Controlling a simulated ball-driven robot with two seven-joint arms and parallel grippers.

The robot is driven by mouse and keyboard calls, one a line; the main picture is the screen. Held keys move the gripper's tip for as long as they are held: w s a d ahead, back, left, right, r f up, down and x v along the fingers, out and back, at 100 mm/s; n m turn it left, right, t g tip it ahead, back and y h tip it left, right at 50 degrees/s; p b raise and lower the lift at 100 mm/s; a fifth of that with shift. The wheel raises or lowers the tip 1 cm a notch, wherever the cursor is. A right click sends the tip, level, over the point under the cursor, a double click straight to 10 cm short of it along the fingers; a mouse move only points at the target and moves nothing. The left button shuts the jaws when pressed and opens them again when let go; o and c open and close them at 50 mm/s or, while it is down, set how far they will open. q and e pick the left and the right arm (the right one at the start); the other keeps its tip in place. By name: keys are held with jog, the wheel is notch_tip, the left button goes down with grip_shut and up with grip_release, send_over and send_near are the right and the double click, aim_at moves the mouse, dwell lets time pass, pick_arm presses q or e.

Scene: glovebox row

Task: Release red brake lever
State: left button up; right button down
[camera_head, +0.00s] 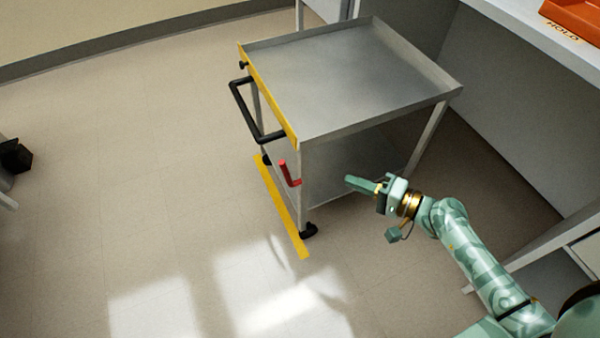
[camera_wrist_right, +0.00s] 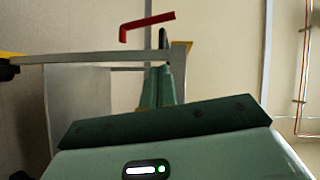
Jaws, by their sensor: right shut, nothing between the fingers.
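The red brake lever (camera_head: 287,173) is on the near front leg of a grey metal cart (camera_head: 352,75), low under the yellow-edged side. Its short arm points up in the head view. The red lever also shows in the right wrist view (camera_wrist_right: 147,25), above and beyond the fingers and apart from them. My right gripper (camera_head: 350,181) is to the right of the lever, beside the cart leg, with a clear gap between. Its fingers (camera_wrist_right: 157,88) are together and empty. My left gripper is not in view.
A black push handle (camera_head: 243,112) sticks out from the cart's yellow side. A yellow floor strip (camera_head: 282,207) and a black caster (camera_head: 308,230) lie below. A bench with an orange tray (camera_head: 575,18) stands at right. Floor at left is mostly clear.

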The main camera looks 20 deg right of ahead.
jog(key=shift+r, duration=0.4)
jog(key=shift+w, duration=0.1)
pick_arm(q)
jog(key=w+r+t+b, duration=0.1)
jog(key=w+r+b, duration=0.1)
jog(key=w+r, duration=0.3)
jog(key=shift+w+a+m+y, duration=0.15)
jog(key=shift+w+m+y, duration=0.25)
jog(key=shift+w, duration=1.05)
pick_arm(e)
jog(key=s+a+x, duration=0.1)
jog(key=a+x, duration=0.1)
jog(key=x, duration=1)
jog(key=shift+a+f, duration=0.3)
jog(key=shift+a, duration=0.1)
